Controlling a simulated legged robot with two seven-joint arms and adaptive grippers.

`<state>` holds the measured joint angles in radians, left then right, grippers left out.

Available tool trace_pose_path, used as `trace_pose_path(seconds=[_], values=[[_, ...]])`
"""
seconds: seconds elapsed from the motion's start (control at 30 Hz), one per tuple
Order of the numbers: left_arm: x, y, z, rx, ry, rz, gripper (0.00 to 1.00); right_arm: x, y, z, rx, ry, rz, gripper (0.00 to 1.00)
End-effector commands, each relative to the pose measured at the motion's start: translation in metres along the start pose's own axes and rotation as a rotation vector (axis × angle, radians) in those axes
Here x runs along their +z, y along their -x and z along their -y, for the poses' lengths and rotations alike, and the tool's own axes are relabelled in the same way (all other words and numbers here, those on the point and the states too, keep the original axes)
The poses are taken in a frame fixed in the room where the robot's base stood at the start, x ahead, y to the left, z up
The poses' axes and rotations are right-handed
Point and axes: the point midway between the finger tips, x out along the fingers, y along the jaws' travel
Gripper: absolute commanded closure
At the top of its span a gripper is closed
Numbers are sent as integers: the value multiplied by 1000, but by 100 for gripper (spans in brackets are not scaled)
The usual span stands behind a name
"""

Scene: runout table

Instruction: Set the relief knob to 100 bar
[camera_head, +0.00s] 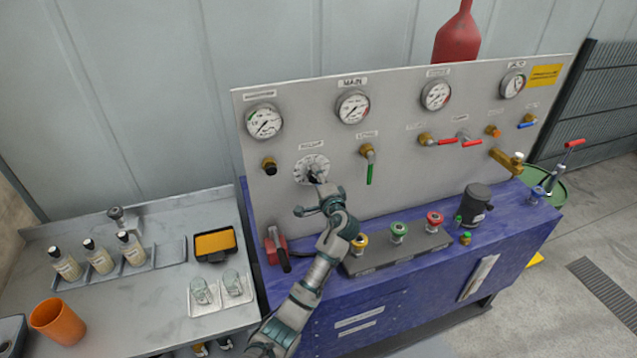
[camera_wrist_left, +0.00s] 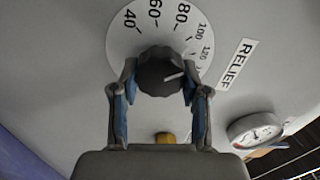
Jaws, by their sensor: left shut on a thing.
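The black relief knob (camera_wrist_left: 160,73) sits on a white round dial (camera_wrist_left: 124,45) marked 40, 60, 80, 100 and 120, beside a RELIEF label (camera_wrist_left: 237,64). Its white pointer line aims right and slightly up in the left wrist view, towards the 100 and 120 side. The exact reading cannot be told. My left gripper (camera_wrist_left: 158,88) is shut on the knob, one finger on each side. In the head view the dial (camera_head: 302,172) is on the panel's lower left, with my left gripper (camera_head: 318,178) partly covering the knob. My right gripper is not in view.
Several gauges line the panel top, including the MAIN gauge (camera_head: 352,107). A green-handled valve (camera_head: 369,170) is right of the dial. A side table holds bottles (camera_head: 98,255) and an orange cup (camera_head: 58,321).

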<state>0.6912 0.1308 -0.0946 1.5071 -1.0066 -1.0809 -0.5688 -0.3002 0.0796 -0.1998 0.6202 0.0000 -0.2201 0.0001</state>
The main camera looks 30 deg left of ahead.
Motion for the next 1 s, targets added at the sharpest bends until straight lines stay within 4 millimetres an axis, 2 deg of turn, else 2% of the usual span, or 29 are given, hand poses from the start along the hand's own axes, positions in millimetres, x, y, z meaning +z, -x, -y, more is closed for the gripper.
trace_pose_path(seconds=[0.03,0.4,0.93,0.97,1.0], values=[[1,0,-9,12,27,4,90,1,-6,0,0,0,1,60],[1,0,-9,15,167,6,90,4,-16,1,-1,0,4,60],[1,0,-9,18,185,7,90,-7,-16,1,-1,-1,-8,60],[1,0,-9,18,185,7,47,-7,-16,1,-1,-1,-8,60],[1,0,-9,18,185,7,37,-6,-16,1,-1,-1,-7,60]])
